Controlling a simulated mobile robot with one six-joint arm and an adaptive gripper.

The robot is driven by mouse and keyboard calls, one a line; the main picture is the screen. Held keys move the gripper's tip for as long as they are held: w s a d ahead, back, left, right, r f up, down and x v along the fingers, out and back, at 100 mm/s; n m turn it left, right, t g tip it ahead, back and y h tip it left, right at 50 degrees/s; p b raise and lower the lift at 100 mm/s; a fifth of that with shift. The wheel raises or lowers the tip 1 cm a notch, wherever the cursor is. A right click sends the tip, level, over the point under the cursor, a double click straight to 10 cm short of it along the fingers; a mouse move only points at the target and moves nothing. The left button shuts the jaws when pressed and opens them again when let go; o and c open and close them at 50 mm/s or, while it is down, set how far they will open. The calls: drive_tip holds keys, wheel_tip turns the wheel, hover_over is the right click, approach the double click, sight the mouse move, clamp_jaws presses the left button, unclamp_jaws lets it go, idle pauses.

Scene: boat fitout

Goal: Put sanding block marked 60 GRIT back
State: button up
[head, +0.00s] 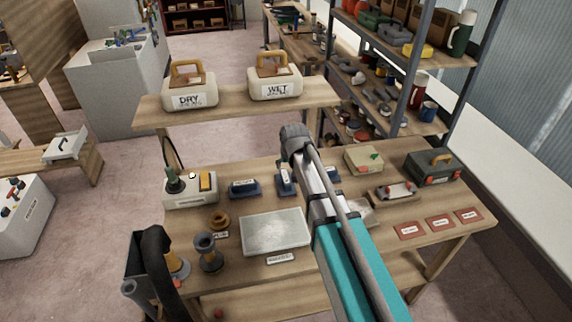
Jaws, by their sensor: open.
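No marking reading 60 GRIT can be made out. Several small labelled pieces could be related: a dark blue block (243,188) with a white label lies left of centre on the workbench, and another blue piece (285,183) stands beside it. A third blue piece (333,174) is partly covered by my arm. Three flat red-brown pieces (439,223) with white labels lie in a row at the right front corner. The writing on all of these is too small to read. My arm reaches over the bench from the lower right; my gripper's fingers do not show.
The workbench (340,261) also holds a pale grey plate (275,231), a green-grey toolbox (434,167), a control box (190,190) and a small clamp-like tool (396,191). A raised shelf (230,107) behind carries DRY and WET containers. Metal shelving stands at the back right.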

idle(0.3)
drive_tip(key=s+d+f+m+g+h, duration=0.1)
drive_tip(key=s+d+m+g, duration=0.2)
drive_tip(key=s+d, duration=1.8)
drive_tip(key=shift+s+f+g, duration=0.2)
drive_tip(key=shift+g, duration=0.5)
